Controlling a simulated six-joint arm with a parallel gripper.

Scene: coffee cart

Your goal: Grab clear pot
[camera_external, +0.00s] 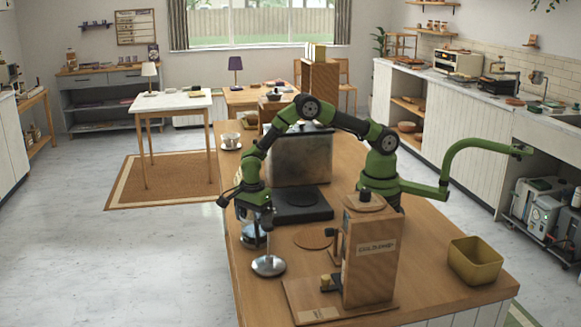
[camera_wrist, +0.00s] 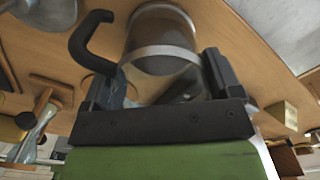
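The clear pot (camera_external: 251,237) stands near the left edge of the wooden counter, directly below my gripper (camera_external: 254,212). In the wrist view, the pot (camera_wrist: 160,42) shows a see-through body, a pale band and a black hooked handle on the left. My gripper also shows there (camera_wrist: 161,78), with its fingers spread wide. One finger is close to the handle and the other is by the right side of the band. The pot lies in line with the gap between them. Whether either finger touches it cannot be told.
A metal tamper-like object (camera_external: 268,266) stands just in front of the pot. A wooden grinder (camera_external: 370,255) and a yellow bin (camera_external: 475,262) are to the right. A boxy machine (camera_external: 300,160) stands behind. A cup on a saucer (camera_external: 231,146) sits at the far left edge.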

